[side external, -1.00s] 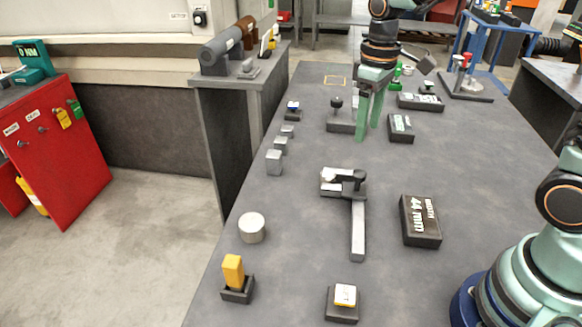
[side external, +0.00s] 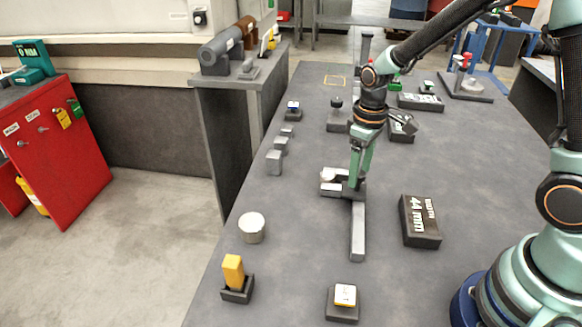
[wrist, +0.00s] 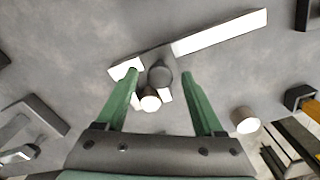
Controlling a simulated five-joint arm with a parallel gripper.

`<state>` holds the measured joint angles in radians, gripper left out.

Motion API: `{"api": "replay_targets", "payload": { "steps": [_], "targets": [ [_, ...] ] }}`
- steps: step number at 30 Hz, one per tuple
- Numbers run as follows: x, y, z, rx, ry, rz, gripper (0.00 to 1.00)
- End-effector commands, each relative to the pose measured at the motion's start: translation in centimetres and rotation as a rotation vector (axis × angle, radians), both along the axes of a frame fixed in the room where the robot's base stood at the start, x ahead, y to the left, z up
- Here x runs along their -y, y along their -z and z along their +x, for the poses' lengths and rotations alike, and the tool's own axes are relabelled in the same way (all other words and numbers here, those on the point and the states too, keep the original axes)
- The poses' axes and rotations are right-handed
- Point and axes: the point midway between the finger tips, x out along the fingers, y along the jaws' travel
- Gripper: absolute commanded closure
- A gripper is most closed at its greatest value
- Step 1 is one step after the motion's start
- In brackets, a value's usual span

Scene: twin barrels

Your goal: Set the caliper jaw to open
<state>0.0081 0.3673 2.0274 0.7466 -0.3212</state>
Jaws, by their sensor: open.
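The caliper lies on the grey bench, its pale beam (side external: 358,235) running toward the near edge. Its jaw end (side external: 328,188) is partly hidden behind my gripper (side external: 357,178) in the side view. In the wrist view the caliper beam (wrist: 220,33) runs to the upper right. A dark round knob (wrist: 160,76) and a pale round knob (wrist: 150,101) show between the fingers of my gripper (wrist: 160,74). The fingers are apart, one on each side of the dark knob. I cannot tell whether they touch the caliper.
A dark block marked 44 mm (side external: 420,221) lies right of the caliper. A pale cylinder (side external: 252,227), a yellow block in a holder (side external: 234,272) and a dark stand with a white-topped piece (side external: 343,297) stand nearer. Small grey blocks (side external: 274,162) line the left edge.

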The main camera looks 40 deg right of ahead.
Motion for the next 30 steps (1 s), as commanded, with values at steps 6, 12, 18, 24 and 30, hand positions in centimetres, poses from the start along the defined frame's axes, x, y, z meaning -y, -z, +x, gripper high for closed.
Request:
{"api": "replay_targets", "payload": {
  "steps": [6,12,18,24,30],
  "targets": [
    [0.00,-0.03,0.00,0.000,0.000,0.000,0.65],
    [0.00,-0.05,0.01,0.000,0.000,0.000,1.00],
    [0.00,-0.07,0.02,0.000,0.000,0.000,1.00],
    [0.01,-0.09,0.03,0.001,0.000,0.000,1.00],
    [0.02,-0.10,0.05,0.001,0.000,0.000,1.00]
  ]
}}
